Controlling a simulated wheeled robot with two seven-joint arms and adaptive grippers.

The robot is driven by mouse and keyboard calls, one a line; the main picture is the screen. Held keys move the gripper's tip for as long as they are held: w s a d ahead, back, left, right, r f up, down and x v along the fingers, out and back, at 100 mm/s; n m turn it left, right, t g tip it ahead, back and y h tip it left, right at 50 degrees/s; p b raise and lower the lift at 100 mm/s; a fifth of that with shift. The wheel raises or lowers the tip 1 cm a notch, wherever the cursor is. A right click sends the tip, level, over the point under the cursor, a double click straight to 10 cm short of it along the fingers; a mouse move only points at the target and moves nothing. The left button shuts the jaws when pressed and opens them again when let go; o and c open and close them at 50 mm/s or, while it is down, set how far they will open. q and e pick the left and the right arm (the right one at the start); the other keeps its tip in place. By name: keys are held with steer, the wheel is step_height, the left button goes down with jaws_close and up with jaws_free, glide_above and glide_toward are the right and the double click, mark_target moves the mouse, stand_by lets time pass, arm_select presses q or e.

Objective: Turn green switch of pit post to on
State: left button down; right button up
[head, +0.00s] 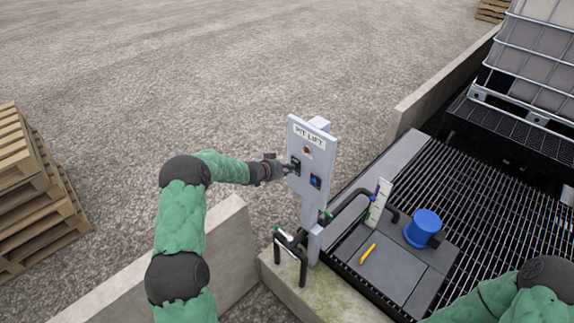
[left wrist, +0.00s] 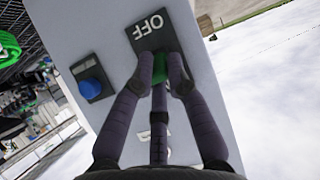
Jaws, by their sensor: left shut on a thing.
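The pit post is a grey panel (head: 318,152) labelled "PIT LIFT" on a grey upright. Its green switch (left wrist: 160,68) sits on a dark plate (left wrist: 150,38), and the word OFF is readable on it in the left wrist view. My left gripper (head: 284,170) reaches the panel's left side. In the left wrist view its fingers (left wrist: 163,76) are shut on the green switch and cover much of it. Any other marking on the plate is hidden behind the fingers. My right gripper is out of view; only part of my right arm shows at lower right.
A blue button (head: 315,181) sits beside the switch, with an orange light (head: 307,149) above. Low concrete walls (head: 228,245) border the pit. Pallets (head: 35,200) stand left.

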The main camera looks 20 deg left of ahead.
arm_select(q)
steer(key=shift+d+r, duration=0.1)
steer(key=shift+d, duration=0.15)
steer(key=c, duration=1.3)
jaws_free()
steer(key=shift+o, duration=0.7)
steer(key=shift+d, duration=0.15)
steer(key=shift+a, duration=0.25)
steer(key=v, duration=1.2)
steer(key=shift+d, duration=0.15)
